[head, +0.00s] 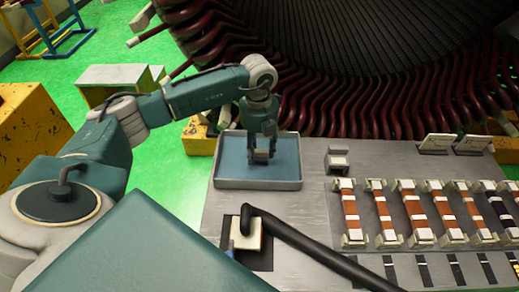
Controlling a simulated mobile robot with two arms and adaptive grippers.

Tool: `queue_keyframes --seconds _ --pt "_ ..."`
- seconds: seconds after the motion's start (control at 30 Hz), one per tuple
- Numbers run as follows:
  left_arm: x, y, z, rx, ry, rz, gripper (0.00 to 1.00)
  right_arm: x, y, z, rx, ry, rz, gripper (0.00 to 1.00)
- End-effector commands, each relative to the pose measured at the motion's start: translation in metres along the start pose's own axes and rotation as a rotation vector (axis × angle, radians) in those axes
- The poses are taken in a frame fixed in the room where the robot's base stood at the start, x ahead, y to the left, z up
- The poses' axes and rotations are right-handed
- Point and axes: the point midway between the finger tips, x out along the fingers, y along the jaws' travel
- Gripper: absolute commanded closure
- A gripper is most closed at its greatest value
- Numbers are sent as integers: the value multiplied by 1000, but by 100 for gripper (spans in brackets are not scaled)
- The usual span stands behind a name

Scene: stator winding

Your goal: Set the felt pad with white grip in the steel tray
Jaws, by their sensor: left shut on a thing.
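The steel tray (233,184), with a grey rim and a blue-grey floor, sits at the back left of the metal bench. My left gripper (262,152) points down over the tray, inside its outline in the head view. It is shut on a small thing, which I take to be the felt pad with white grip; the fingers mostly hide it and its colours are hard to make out. I cannot tell whether the held pad touches the tray floor. My right gripper is not in view.
A pale block (338,160) stands right of the tray. Several orange-and-white coil pieces (350,215) stand in a row on the right. A thick black hose (310,248) curves over the front of the bench to a pale square block. The large stator (330,60) rises behind.

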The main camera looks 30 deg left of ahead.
Motion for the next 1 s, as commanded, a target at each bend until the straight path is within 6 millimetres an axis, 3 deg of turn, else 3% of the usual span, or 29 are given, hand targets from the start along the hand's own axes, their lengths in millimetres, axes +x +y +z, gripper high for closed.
queue_keyframes --seconds 0.23,0.27,0.33,0.37,0.73,1.0 --pt "9 0 0 0 0 0 88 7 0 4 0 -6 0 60" --pt "8 0 0 0 0 0 50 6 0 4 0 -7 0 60" --pt "7 0 0 0 0 0 36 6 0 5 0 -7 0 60" --pt "7 0 0 0 0 0 34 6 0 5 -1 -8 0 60" --pt "1 0 0 0 -1 -1 34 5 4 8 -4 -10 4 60" --pt "-50 -1 1 0 -4 -3 34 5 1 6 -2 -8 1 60"
